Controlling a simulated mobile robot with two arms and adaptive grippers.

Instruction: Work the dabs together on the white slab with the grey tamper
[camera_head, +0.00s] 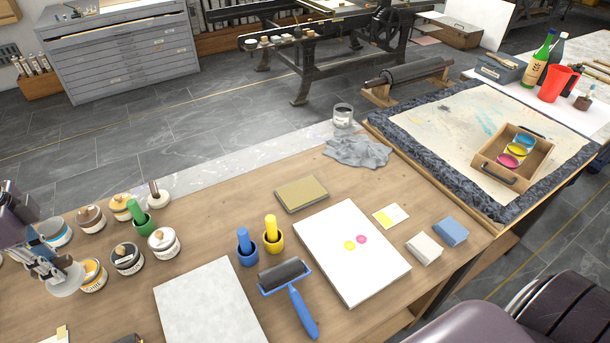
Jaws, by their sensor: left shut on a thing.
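The white slab (330,275) lies flat on the wooden table. A yellow dab (349,245) and a magenta dab (361,239) sit side by side near its middle. My left gripper (58,272) is at the far left among the cans, well away from the slab. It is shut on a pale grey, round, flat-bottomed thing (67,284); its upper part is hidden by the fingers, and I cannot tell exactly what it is. A greyish-handled tool (154,189) stands in a pale holder behind the cans. My right gripper is not in view.
Green (138,211), blue (245,240) and yellow (271,230) tools stand in matching cups. A blue-handled roller (300,307) lies left of the slab. A pale grey plate (211,310) lies at front. Several lidded cans crowd the left. Two blocks (424,249) lie right.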

